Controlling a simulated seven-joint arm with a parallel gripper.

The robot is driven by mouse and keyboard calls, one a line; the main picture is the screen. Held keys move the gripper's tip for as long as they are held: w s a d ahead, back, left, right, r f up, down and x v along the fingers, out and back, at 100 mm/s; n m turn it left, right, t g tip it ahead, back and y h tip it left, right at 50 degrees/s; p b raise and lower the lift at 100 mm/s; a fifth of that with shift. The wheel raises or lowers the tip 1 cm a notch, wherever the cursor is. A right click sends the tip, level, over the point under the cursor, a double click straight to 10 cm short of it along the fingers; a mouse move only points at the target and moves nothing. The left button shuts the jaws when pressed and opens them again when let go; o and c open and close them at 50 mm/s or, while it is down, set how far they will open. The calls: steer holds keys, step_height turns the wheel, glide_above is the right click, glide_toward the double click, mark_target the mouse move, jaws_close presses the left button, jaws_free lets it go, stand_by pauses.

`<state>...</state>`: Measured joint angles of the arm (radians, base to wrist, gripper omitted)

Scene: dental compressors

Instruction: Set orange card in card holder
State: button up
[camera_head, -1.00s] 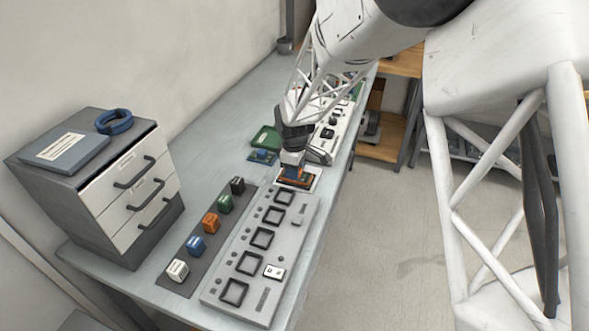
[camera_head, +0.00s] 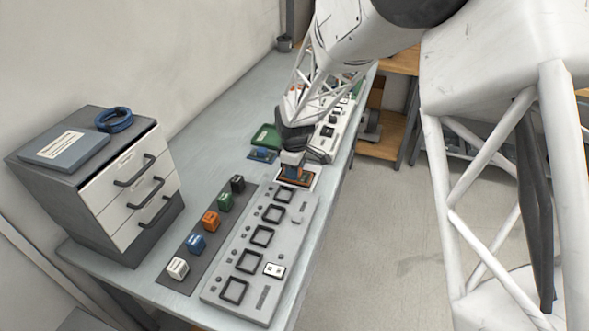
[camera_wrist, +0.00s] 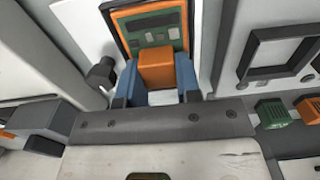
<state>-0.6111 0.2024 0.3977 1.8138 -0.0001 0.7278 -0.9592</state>
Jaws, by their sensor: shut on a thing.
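My gripper (camera_wrist: 160,88) has blue fingertips and is shut on the orange block handle of the orange card (camera_wrist: 153,25). The card has a green, circuit-like face with dark parts and an orange edge. In the head view, my gripper (camera_head: 291,160) is at the far end of the grey panel, with the card (camera_head: 293,180) just below it. The card is over or in a dark, pale-bordered frame (camera_head: 314,181), which looks like the card holder. I cannot tell whether the card is fully seated. My gripper hides part of it.
A grey panel (camera_head: 287,243) with several square frames lies in front. Beside it, a dark strip (camera_head: 186,270) carries several coloured cubes. A drawer cabinet (camera_head: 120,190) stands at left. A blue item (camera_head: 262,156) and a white device (camera_head: 325,145) are close behind my gripper.

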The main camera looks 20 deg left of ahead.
steer(key=shift+f, duration=0.1)
steer(key=o, duration=1)
steer(key=shift+o, duration=0.5)
steer(key=shift+o, duration=0.8)
steer(key=shift+o, duration=0.3)
steer(key=shift+w+r, duration=0.1)
steer(key=shift+r, duration=3.45)
